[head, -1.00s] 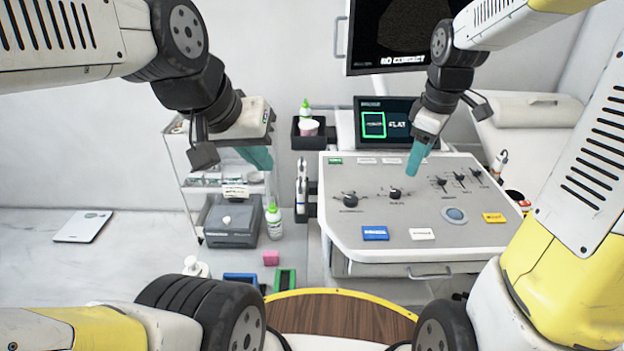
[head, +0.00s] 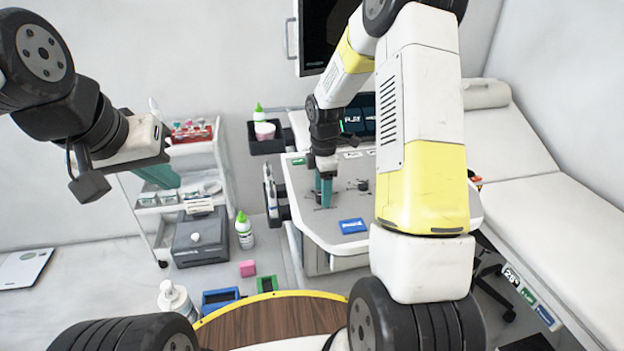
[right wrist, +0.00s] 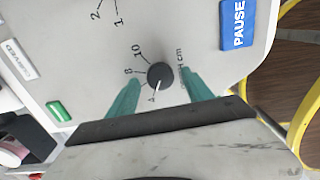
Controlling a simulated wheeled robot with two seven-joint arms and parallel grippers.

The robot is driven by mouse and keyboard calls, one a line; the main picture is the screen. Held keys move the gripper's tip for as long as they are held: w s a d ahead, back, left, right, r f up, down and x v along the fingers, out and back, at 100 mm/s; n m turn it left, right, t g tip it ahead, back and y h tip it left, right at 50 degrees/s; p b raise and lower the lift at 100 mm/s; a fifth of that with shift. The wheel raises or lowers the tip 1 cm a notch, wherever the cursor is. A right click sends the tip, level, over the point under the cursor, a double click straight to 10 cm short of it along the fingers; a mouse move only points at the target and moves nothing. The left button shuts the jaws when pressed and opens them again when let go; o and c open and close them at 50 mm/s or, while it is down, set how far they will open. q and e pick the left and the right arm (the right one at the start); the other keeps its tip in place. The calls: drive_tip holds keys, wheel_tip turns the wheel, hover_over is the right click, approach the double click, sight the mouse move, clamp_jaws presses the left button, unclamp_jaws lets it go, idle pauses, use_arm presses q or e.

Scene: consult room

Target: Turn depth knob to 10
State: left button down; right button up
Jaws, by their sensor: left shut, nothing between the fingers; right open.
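The depth knob (right wrist: 160,75) is a round black knob with a white pointer line, seen in the right wrist view. Its pointer faces down and slightly left in that view, by the mark 4; the marks 8 and 10 lie to its left and upper left. My right gripper (right wrist: 161,77) is open, with one teal finger on each side of the knob; whether they touch it is unclear. In the head view my right gripper (head: 325,191) points down over the left part of the grey console (head: 312,222) and hides the knob there. My left gripper (head: 160,176) is shut and empty, away from the console.
A second black knob (head: 362,185) stands right of my right gripper. A blue PAUSE button (head: 352,226) is near the console's front edge, also in the right wrist view (right wrist: 238,22). A trolley (head: 200,238) stands left. My right arm covers the console's right side.

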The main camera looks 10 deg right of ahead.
drive_tip(key=shift+f, duration=0.45)
clamp_jaws()
